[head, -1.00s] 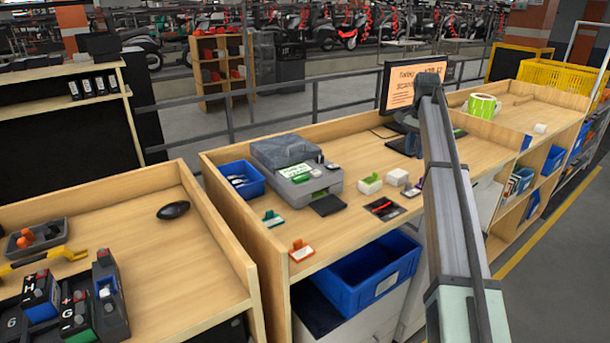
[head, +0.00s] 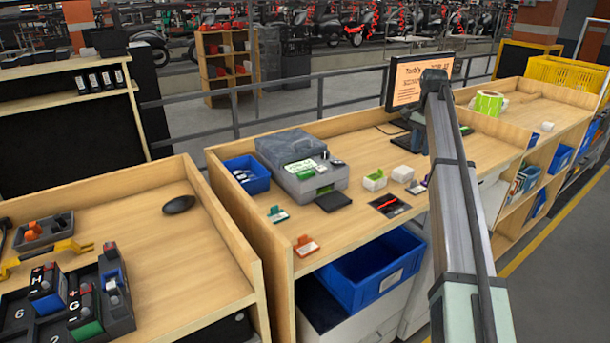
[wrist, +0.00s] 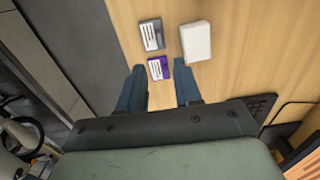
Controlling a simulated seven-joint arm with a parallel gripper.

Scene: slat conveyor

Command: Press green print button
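A grey printer (head: 318,182) stands on the wooden counter in the head view, with a dark grey lid. Its front top has a small lit white and green screen (head: 301,165) and a small green patch (head: 306,174) that looks like the green button. In the wrist view my gripper (wrist: 159,66) has its two dark blue fingers apart, with nothing held between them. It points down over the counter near a purple and white card (wrist: 158,68), well right of the printer. In the head view my arm hides the gripper. The printer is not in the wrist view.
A white block (wrist: 195,42) and a grey card (wrist: 151,35) lie ahead of the fingers. Between printer and arm are a green-topped white block (head: 374,181) and a black tray with a red item (head: 389,206). A monitor (head: 418,80) stands behind; a blue bin (head: 370,272) sits below.

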